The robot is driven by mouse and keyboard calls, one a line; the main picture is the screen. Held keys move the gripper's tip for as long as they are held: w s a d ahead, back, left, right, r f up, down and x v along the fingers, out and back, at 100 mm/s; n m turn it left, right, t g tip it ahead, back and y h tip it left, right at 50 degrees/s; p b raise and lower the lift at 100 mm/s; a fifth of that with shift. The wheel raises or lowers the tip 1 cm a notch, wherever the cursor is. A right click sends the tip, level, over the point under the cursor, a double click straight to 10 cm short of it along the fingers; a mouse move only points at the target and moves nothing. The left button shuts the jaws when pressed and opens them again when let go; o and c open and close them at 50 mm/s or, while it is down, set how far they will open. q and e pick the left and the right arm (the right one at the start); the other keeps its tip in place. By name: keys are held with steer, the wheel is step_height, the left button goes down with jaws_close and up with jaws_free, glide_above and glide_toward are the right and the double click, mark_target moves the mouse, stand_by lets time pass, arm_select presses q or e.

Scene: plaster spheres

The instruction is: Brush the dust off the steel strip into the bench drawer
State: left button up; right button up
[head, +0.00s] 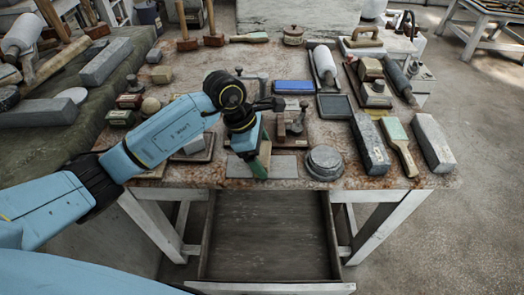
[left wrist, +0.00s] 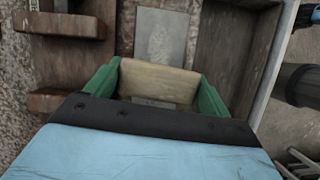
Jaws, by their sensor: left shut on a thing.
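My left gripper (head: 258,172) points down over the steel strip (head: 285,167) at the bench's front edge. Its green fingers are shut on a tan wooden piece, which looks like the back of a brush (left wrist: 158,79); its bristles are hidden. The strip also shows in the left wrist view (left wrist: 161,36), with a paler, dusty-looking patch. I cannot tell whether the brush touches it. The bench drawer (head: 265,235) is pulled out below the strip and looks empty; its side shows in the wrist view (left wrist: 228,45). My right gripper is not in view.
A round grey metal tin (head: 324,162) stands just right of the strip. Further right are a long block (head: 370,145), a wooden-handled brush (head: 400,146) and a grey stone (head: 433,143). Small stands and blocks crowd behind and left of the gripper. Open floor lies right of the bench.

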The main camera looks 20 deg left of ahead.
arm_select(q)
steer(key=shift+f, duration=0.2)
stand_by(0.6)
steer(key=shift+s+d+r, duration=0.1)
steer(key=shift+s, duration=0.35)
steer(key=shift+s+d, duration=0.1)
steer(key=shift+s, duration=0.55)
steer(key=shift+w+a+b, duration=0.2)
steer(key=shift+w+b, duration=0.5)
steer(key=shift+w, duration=0.4)
steer(key=shift+w+a+b, duration=0.15)
steer(key=shift+w+b, duration=0.5)
steer(key=shift+w, duration=0.4)
steer(key=shift+s, duration=0.2)
